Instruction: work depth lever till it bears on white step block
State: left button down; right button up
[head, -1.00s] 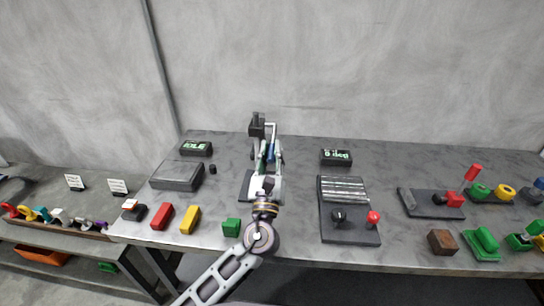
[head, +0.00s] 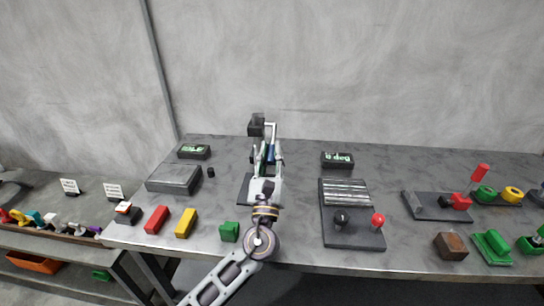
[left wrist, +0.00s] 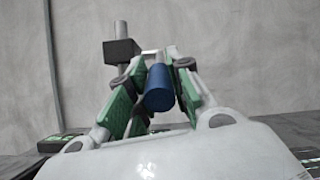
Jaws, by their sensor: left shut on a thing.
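A dark press-like stand (head: 257,125) stands at the back middle of the table, with a pale bar reaching right from its head. I take the blue handle (head: 270,153) below that bar to be the depth lever's grip. My left gripper (head: 267,160) is at this handle, in front of the stand. In the left wrist view the blue handle (left wrist: 158,88) sits between the green-padded fingers, which are shut on it. The fingers hide much of the stand. I cannot make out a white step block with certainty, nor any contact with it. My right gripper is not in view.
A grey box (head: 174,178) and red (head: 156,219), yellow (head: 186,222) and green (head: 229,231) blocks lie left of my arm. A dark panel (head: 352,236) with a red knob stands to the right. Two small displays (head: 194,151) (head: 337,160) sit towards the back.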

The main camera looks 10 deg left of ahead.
pick_arm(q)
jog(key=c, duration=1.3)
grip_release()
jog(key=shift+o, duration=0.2)
jog(key=shift+s+f, duration=0.1)
jog(key=v, duration=1.1)
jog(key=shift+s+f, duration=0.2)
jog(key=shift+s, duration=0.1)
